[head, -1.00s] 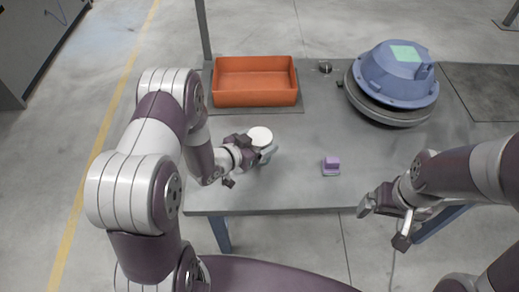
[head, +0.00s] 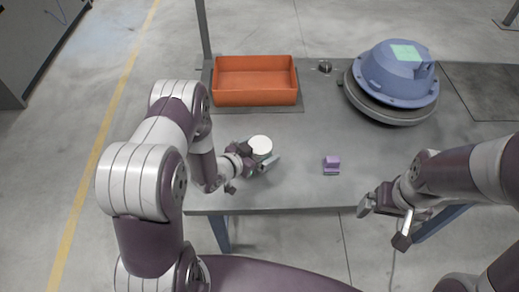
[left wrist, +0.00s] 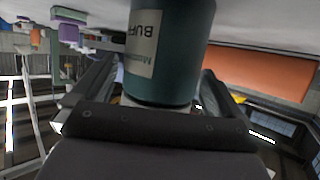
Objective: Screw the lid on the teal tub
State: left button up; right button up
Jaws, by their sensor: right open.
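The teal tub (left wrist: 175,50) stands out in the left wrist view, which is upside down, with a pale label; its base is cut off. In the head view the white round lid (head: 260,145) sits over it, and only a little teal shows below. A white strip shows at the tub's lid end in the left wrist view. My left gripper (head: 260,159) has one finger on each side of the tub and appears closed on it. My right gripper (head: 386,218) is open and empty, off the table's front edge, to the right of the tub.
An orange crate (head: 255,99) stands at the back left of the grey table (head: 300,185). A purple block (head: 332,161) is right of the tub. A large blue housing (head: 398,75) is at the back right, with a small metal part (head: 325,66) beside it.

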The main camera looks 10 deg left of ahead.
pick_arm(q)
jog(key=shift+r, duration=0.3)
jog(key=shift+s+a, duration=0.2)
jog(key=shift+s, duration=0.1)
jog(key=v, duration=1.1)
jog(key=shift+s, duration=0.15)
jog(key=shift+r, duration=0.1)
jog(key=a+r+n+g+y, duration=0.3)
jog(key=a+r+g+y, duration=0.1)
jog(key=g+y, duration=0.2)
jog(key=s+d+r+n+g, duration=0.2)
jog(key=s+d+r+g, duration=0.2)
jog(key=s, duration=0.5)
jog(key=shift+s+d+r+n+y, duration=0.15)
jog(key=shift+d+r+n+y, duration=0.15)
jog(key=shift+d+r, duration=0.45)
jog(key=shift+a+r, duration=0.1)
